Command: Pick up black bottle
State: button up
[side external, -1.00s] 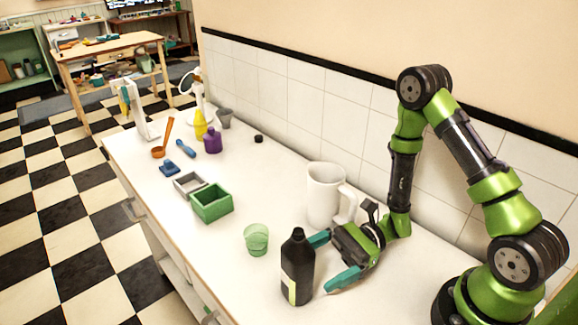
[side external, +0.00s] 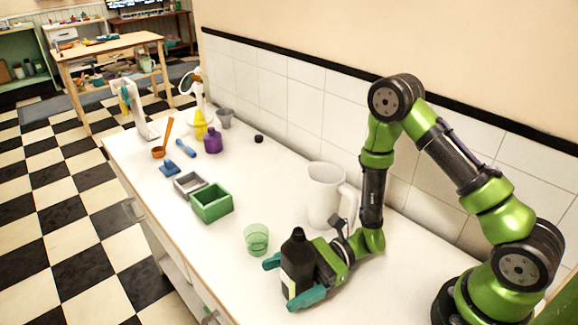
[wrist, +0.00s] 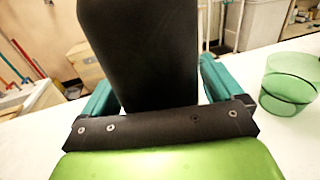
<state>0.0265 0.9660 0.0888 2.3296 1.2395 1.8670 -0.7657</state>
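The black bottle (side external: 297,262) stands upright on the white counter, with a pale label low on its side. My gripper (side external: 288,282) is low over the counter with its teal fingers open on either side of the bottle. In the wrist view the bottle (wrist: 145,55) fills the middle between the two fingers (wrist: 152,90). I see no clear contact on both sides; the fingertips are hidden behind the bottle in the wrist view.
A green glass (side external: 256,239) stands just beyond the bottle, near the far finger. A white pitcher (side external: 323,195) stands close behind my gripper, by the wall. Green (side external: 211,203) and grey (side external: 189,184) boxes sit farther left. The counter's front edge (side external: 190,287) is near the bottle.

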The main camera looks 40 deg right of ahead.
aim_at(290, 245)
jog(key=c, duration=1.1)
notch_tip(290, 245, up, 10)
dwell(0.4)
